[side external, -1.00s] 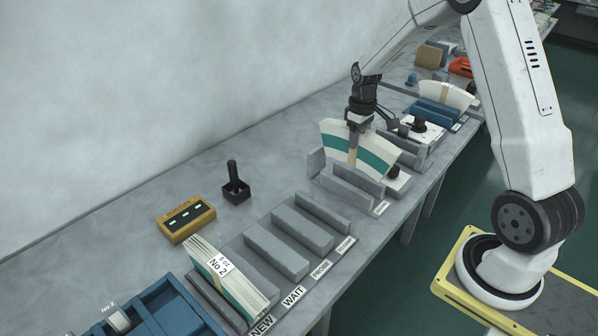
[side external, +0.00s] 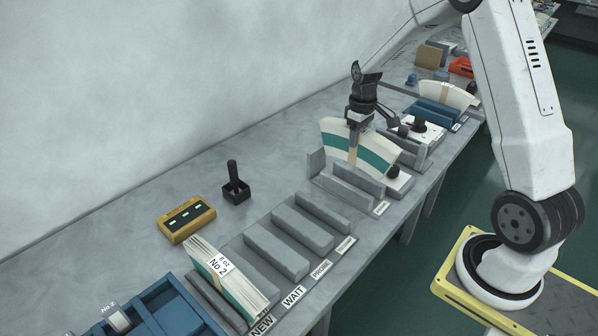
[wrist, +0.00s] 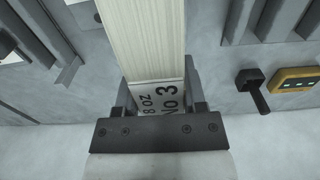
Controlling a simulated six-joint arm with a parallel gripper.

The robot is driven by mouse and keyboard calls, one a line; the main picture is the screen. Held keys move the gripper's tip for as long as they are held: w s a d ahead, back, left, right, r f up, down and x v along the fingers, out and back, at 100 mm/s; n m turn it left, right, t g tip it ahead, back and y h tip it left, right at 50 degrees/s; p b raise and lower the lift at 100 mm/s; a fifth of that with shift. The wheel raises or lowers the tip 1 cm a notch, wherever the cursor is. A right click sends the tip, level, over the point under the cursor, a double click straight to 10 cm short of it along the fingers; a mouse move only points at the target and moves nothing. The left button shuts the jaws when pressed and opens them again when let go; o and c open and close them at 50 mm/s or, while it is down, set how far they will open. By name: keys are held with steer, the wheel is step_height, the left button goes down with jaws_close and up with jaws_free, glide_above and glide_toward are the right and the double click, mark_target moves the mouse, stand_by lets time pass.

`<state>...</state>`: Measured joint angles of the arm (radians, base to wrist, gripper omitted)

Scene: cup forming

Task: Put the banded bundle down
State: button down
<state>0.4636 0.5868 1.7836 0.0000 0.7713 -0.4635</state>
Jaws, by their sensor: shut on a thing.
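The banded bundle (side external: 340,139) is a fan-shaped stack of cream sheets with a green stripe and a tan band around its middle. My gripper (side external: 355,120) is shut on its top edge from above. The bundle stands upright at a grey slotted holder (side external: 349,192); whether its lower edge touches the holder's floor is hidden by the front wall. In the wrist view the bundle (wrist: 148,40) runs between my fingers (wrist: 157,100), with a label reading "8 oz No 3" at the near end.
A stack labelled No 2 (side external: 232,285) stands in the rack at the front, beside empty slots marked WAIT and PROBE. A yellow box with green lights (side external: 186,219) and a black handled tool (side external: 236,185) stand on the bench. Blue blocks (side external: 436,113) lie beyond.

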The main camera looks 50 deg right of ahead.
steer(key=shift+a, duration=0.1)
steer(key=s+a+r, duration=0.1)
steer(key=s+a, duration=0.6)
steer(key=a, duration=0.5)
steer(key=s+a+r, duration=0.2)
steer(key=s+a, duration=0.5)
steer(key=a, duration=0.6)
steer(key=shift+r, duration=0.15)
steer(key=w+a+f, duration=0.1)
steer(key=w+f, duration=0.8)
steer(key=w, duration=0.4)
steer(key=shift+w+a+f, duration=0.15)
steer(key=shift+w+a, duration=0.1)
steer(key=shift+a, duration=0.1)
